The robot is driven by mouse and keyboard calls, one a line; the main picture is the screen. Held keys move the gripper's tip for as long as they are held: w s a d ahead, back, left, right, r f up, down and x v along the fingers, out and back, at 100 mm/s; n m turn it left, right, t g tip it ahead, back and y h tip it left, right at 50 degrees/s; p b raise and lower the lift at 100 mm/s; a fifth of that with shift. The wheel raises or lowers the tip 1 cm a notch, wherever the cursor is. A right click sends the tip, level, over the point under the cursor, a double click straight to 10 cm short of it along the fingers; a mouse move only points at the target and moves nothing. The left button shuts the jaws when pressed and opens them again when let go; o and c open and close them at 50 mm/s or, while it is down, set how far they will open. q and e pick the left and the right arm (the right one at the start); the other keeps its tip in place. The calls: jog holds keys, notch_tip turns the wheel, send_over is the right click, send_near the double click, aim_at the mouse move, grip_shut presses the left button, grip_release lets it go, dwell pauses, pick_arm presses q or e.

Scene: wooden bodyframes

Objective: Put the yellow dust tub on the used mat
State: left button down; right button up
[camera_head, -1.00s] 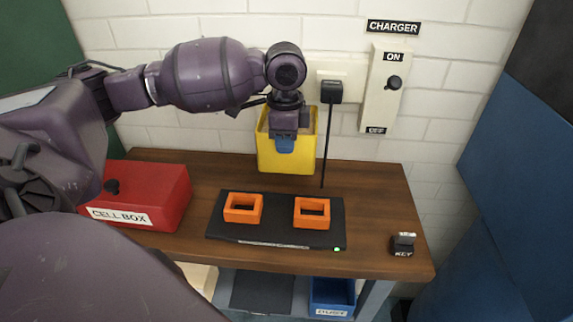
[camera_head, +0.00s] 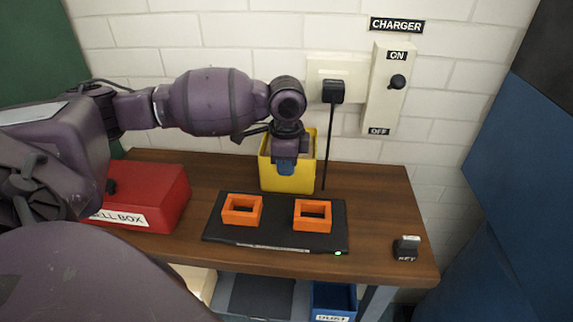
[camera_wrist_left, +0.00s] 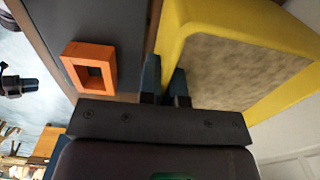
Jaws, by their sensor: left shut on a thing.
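The yellow dust tub (camera_head: 288,181) is an open-topped tub at the back of the wooden bench, near the wall; I cannot tell whether its base touches the bench. Grey-brown dust fills its top in the left wrist view, where its yellow rim (camera_wrist_left: 188,18) runs down between my fingers. My left gripper (camera_head: 286,167) points down and is shut on the tub's near wall. It also shows in the left wrist view (camera_wrist_left: 166,85). A dark grey mat (camera_head: 260,296) lies below the bench; I see no label naming it the used mat. My right gripper is out of view.
A black pad (camera_head: 276,236) with two orange frames (camera_head: 241,210) lies in front of the tub. A red cell box (camera_head: 155,200) stands left, a small black key block (camera_head: 406,248) right. A black cord (camera_head: 327,150) hangs beside the tub. A blue bin (camera_head: 333,299) stands below.

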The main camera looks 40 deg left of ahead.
pick_arm(q)
jog(key=c, duration=1.6)
grip_release()
jog(key=shift+f, duration=0.1)
jog(key=o, duration=0.3)
